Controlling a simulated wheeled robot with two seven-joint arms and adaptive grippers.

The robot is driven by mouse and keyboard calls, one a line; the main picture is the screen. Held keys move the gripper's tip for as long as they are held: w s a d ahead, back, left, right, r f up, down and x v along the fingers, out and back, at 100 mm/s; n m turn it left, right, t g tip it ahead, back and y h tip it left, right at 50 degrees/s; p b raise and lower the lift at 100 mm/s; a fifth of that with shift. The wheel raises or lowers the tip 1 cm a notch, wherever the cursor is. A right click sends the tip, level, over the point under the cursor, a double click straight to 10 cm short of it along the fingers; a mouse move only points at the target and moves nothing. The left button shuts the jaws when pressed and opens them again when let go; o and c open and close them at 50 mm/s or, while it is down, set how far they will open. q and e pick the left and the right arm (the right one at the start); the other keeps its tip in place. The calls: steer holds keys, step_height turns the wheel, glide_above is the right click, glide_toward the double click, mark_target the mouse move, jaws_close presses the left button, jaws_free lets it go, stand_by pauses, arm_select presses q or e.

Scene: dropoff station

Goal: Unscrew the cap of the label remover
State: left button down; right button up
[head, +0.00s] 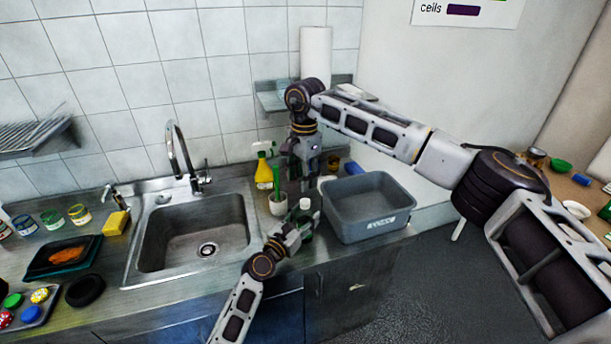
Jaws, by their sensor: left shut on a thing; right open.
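The label remover appears to be the small dark green bottle (304,217) with a pale cap (305,204) near the counter's front edge, left of the grey bin. It looks upright. My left gripper (306,227) comes in from the lower left and is shut on the bottle's body, partly hiding it. The pale cap shows above the fingers and appears to be on the bottle. My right gripper (300,181) points down from above, open, its fingertips a little above the cap and apart from it.
The grey bin (396,227) stands close to the right of the bottle. A white cup (277,206) with a green-handled brush and a yellow spray bottle (264,174) stand behind left. The sink (160,255) lies left. A paper roll (316,50) stands on a wall shelf.

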mark_target(306, 201)
arm_select(q)
steer(key=shift+f, duration=0.1)
arm_select(e)
steer(key=m, duration=0.7)
steer(key=shift+d, duration=0.3)
steer(key=m, duration=0.6)
steer(key=shift+d+h, duration=0.15)
steer(key=shift+h, duration=0.15)
steer(key=shift+f, duration=0.1)
steer(key=shift+f, duration=3.9)
jaws_close()
steer(key=shift+f, duration=0.15)
